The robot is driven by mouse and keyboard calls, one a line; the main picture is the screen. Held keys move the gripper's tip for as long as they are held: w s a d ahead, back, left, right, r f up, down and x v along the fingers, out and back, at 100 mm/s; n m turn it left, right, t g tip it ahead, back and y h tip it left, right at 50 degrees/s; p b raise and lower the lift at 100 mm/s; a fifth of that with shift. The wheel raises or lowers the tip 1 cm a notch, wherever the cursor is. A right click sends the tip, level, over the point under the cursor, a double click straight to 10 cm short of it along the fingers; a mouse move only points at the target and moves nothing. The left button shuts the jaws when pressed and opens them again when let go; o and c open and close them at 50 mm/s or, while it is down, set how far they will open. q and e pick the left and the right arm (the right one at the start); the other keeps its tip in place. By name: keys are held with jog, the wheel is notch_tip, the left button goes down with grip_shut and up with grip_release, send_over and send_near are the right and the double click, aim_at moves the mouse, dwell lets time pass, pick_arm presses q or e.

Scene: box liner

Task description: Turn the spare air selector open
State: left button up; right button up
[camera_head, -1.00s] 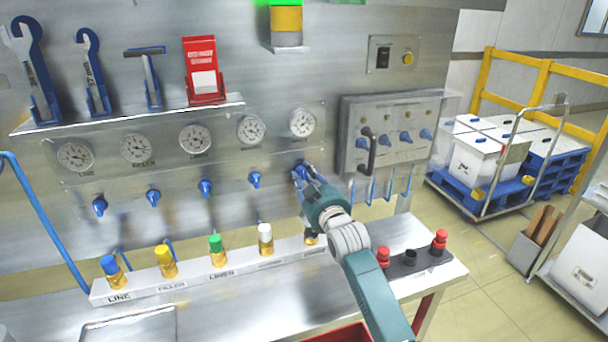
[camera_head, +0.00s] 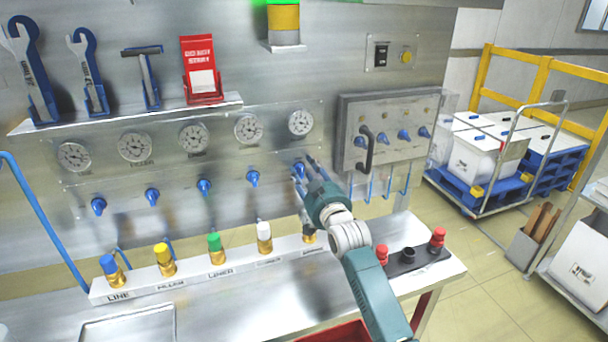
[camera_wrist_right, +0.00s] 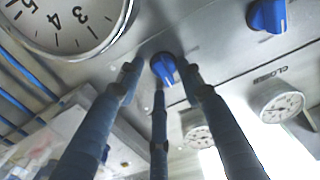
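A row of blue selector knobs runs along the steel panel under the gauges. The rightmost blue selector (camera_head: 298,169), below the rightmost gauge (camera_head: 301,123), is at my right gripper (camera_head: 308,171). In the right wrist view this blue selector (camera_wrist_right: 163,68) shows between the spread fingertips of my right gripper (camera_wrist_right: 160,77). Gaps show at its sides, so the gripper is open around or just in front of it. The selector's exact turn is hard to read. A neighbouring blue selector (camera_wrist_right: 268,15) sits apart, with a "CLOSED" mark nearby. My left gripper is not in view.
A grey box with small blue knobs and a dark handle (camera_head: 367,150) projects from the panel to the right. Below stands a label rail (camera_head: 190,277) with several colour-capped brass fittings. Red-topped parts (camera_head: 437,238) stand at the bench's right end.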

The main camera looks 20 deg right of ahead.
jog(key=s, duration=1.2)
jog(key=shift+d, duration=0.2)
jog(key=shift+f, duration=0.15)
